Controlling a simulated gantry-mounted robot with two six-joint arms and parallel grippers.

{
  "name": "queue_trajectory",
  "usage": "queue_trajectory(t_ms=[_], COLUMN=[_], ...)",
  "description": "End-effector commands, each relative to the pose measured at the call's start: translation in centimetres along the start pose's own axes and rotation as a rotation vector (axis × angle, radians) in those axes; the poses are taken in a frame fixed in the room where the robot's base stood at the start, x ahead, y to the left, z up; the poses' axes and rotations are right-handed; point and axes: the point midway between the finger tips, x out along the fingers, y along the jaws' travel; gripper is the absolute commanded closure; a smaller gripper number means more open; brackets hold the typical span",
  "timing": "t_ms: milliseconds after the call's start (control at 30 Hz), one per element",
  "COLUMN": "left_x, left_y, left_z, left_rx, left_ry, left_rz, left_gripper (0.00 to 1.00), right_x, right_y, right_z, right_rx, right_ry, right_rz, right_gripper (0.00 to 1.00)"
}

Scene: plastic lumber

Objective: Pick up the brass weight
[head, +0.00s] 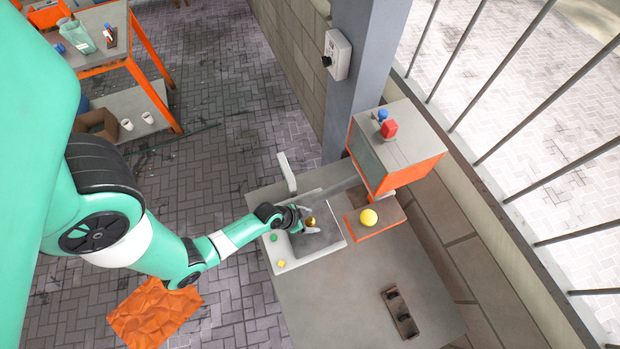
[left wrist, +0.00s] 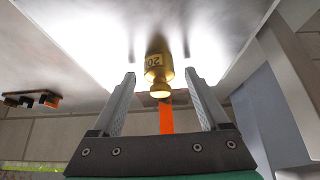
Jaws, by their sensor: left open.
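The brass weight (left wrist: 157,66) is a small gold cylinder with a knob and the digits "20" partly readable on its side. In the left wrist view it stands on a shiny metal surface (left wrist: 95,45), between and just beyond my left gripper's fingertips (left wrist: 160,82). The fingers are open with a gap on both sides of it. In the head view the weight (head: 311,221) shows as a small gold spot at my left gripper (head: 303,217), over the scale's dark plate (head: 318,238). My right gripper is not in view.
A yellow ball (head: 368,217) sits on an orange-edged holder beside the scale. A grey and orange box machine (head: 395,150) stands behind it. A small dark tray (head: 401,313) lies on the grey table (head: 345,300), whose front area is otherwise clear. An orange crumpled sheet (head: 153,312) is on the floor.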

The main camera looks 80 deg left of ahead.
Motion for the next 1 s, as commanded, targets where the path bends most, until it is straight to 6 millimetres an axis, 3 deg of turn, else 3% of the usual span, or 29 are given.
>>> queue_trajectory(t_ms=[100, 500, 533, 1000], left_x=[-0.06, -0.08, -0.08, -0.54], left_y=[0.0, -0.01, -0.01, -0.02], left_z=[0.0, 0.01, 0.01, -0.35], left_rx=[0.0, 0.0, 0.0, 0.0], left_ry=[0.0, 0.0, 0.0, 0.002], left_rz=[0.0, 0.0, 0.0, -0.001], left_gripper=[0.25, 0.97, 1.0, 1.0], right_x=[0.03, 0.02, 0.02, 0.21], right_y=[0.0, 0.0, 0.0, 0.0], right_z=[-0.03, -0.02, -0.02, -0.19], right_rx=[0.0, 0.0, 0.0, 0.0], right_ry=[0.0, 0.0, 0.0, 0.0], right_rz=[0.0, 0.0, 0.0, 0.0], right_gripper=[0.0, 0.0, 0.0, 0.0])
